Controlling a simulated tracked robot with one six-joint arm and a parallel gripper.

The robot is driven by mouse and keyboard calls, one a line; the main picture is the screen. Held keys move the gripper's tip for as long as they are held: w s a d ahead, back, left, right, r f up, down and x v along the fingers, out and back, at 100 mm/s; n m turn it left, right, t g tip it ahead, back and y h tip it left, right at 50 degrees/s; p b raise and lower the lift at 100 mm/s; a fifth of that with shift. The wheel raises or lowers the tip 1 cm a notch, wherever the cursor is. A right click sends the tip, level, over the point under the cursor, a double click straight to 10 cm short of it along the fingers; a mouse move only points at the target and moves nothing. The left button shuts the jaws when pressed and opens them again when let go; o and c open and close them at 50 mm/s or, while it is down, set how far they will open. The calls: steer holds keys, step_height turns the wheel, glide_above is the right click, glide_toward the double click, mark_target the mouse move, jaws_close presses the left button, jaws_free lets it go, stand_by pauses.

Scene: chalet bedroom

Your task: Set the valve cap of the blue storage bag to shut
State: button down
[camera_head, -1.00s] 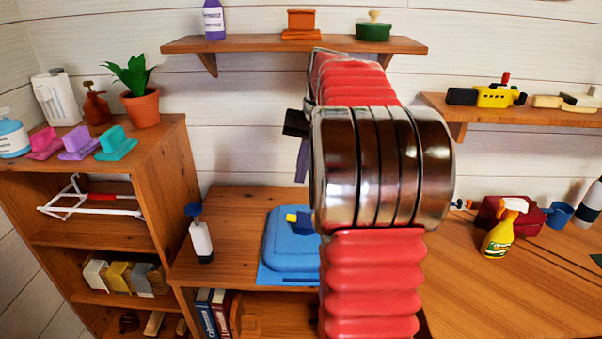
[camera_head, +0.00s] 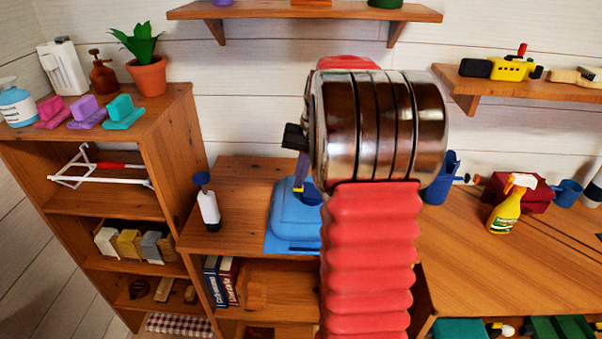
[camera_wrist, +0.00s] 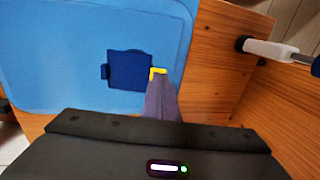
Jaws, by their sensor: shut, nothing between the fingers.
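The blue storage bag (camera_head: 293,228) lies on the wooden desk, partly hidden behind my arm in the head view. It fills the upper left of the wrist view (camera_wrist: 55,60). Its valve shows there as a dark blue square piece (camera_wrist: 129,72) with a small tab on its left. A yellow piece (camera_wrist: 158,71) is at the valve's right edge. Whether the cap is open or shut is unclear. My gripper (camera_wrist: 160,84) is shut and empty, its purple-grey fingers at the yellow piece. In the head view my gripper (camera_head: 302,176) points down over the valve; contact is unclear.
A white bottle with a dark blue top (camera_head: 207,203) stands left of the bag. Right of my arm are a blue container (camera_head: 440,178), a yellow spray bottle (camera_head: 506,205) and a red box (camera_head: 530,192). A wall shelf (camera_head: 305,12) hangs above. The desk's right front is clear.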

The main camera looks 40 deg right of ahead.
steer(key=shift+w+a+f, duration=0.2)
steer(key=shift+f, duration=0.3)
steer(key=shift+w+a+f, duration=0.15)
steer(key=shift+a+f, duration=0.05)
steer(key=shift+f, duration=0.3)
steer(key=shift+r, duration=0.1)
steer(key=shift+r, duration=0.7)
steer(key=w+a+v, duration=0.2)
steer(key=v, duration=1.1)
steer(key=shift+r, duration=0.65)
